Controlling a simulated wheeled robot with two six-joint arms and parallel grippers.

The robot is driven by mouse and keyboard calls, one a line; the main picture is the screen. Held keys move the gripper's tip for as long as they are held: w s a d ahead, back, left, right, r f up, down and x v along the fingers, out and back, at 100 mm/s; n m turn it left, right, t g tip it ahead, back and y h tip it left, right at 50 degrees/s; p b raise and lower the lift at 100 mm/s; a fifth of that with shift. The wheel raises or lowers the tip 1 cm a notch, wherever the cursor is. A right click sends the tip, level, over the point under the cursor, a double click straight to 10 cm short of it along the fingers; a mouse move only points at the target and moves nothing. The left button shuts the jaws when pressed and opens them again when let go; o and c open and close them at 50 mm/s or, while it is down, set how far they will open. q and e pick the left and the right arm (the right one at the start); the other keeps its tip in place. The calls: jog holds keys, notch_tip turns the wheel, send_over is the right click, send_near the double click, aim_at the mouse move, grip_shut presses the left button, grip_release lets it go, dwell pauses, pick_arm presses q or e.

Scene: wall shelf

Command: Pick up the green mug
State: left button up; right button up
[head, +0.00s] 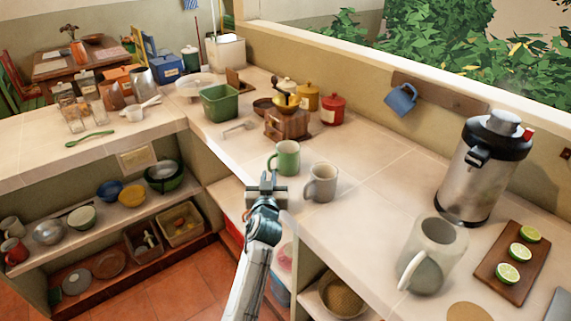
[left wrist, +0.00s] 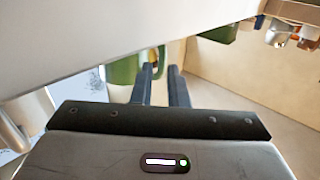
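The green mug (head: 288,160) stands upright near the front edge of the counter, left of a grey mug (head: 321,184). My left gripper (head: 266,188) is just in front of and below the green mug in the head view. In the left wrist view the green mug (left wrist: 121,76) is just beyond the fingertips, with its handle showing between them. The two dark fingers of my left gripper (left wrist: 160,68) are apart with a gap, and I see no firm grip. Whether they touch the handle I cannot tell. My right gripper is not in view.
A wooden grinder (head: 287,121) and a green bin (head: 220,103) stand behind the mugs. A large pale jug (head: 433,256) and a steel urn (head: 478,172) stand to the right. The counter's front edge (head: 232,192) is close to my left arm. Counter between grey mug and urn is clear.

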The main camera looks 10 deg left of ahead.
aim_at(269, 168)
pick_arm(q)
jog(key=shift+w+a, duration=0.2)
jog(key=shift+w, duration=0.4)
jog(key=x, duration=0.2)
jog(key=b+x, duration=0.1)
jog(key=shift+w+a+f, duration=0.15)
jog(key=shift+w+f, duration=0.1)
jog(key=shift+w+a, duration=0.1)
jog(key=shift+w, duration=0.4)
jog(key=shift+s+r, duration=0.1)
jog(key=shift+s, duration=0.05)
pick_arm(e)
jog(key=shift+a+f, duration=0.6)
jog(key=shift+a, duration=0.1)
pick_arm(q)
grip_shut()
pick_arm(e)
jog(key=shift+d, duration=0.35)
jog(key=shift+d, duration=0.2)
pick_arm(q)
jog(key=shift+r, duration=0.15)
